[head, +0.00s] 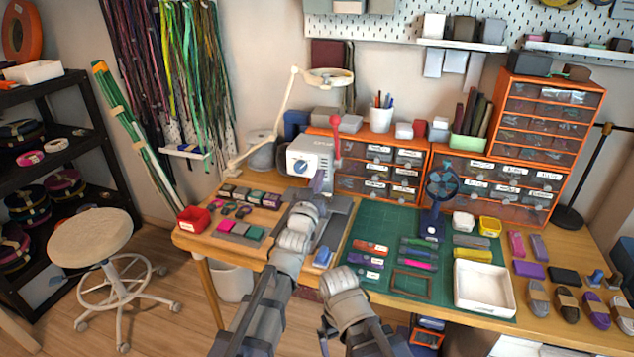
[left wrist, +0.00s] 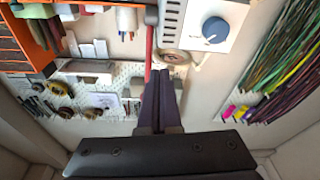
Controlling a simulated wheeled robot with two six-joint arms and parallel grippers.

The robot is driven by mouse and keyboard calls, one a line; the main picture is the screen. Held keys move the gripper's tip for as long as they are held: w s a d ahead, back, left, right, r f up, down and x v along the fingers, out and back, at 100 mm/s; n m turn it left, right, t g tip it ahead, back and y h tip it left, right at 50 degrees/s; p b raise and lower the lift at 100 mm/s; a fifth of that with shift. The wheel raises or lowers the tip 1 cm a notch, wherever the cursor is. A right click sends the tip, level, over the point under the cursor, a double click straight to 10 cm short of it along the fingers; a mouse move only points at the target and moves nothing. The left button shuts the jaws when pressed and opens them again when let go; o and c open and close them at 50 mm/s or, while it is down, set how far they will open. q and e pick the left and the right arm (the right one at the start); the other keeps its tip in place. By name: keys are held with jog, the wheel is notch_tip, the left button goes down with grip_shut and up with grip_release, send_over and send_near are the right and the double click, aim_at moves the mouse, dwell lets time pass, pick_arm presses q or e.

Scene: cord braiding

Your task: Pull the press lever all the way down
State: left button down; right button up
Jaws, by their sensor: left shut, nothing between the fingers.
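The press (head: 310,160) is a light grey machine with a blue knob, at the back left of the table. Its red lever (head: 337,144) stands upright on the press's right side, with a red ball on top. In the left wrist view the press (left wrist: 215,28) is at the top and the red lever (left wrist: 149,45) runs beside my fingertips. My left gripper (head: 319,183) is in front of the press, below the lever ball. Its dark fingers (left wrist: 160,75) are together and empty; I cannot tell whether they touch the lever. My right arm is low in the head view, its fingers unclear.
A green cutting mat (head: 375,228) with strips and a white tray (head: 485,289) lies to the right. Orange drawer units (head: 378,170) stand behind. A lamp (head: 292,110) arches over the press's left. A red bin (head: 194,219) sits at the left edge.

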pick_arm(q)
jog(key=s+r+p, duration=0.4)
jog(key=r+p, duration=0.2)
jog(key=r, duration=0.2)
jog(key=shift+s+a, duration=0.35)
jog(key=shift+s, duration=0.05)
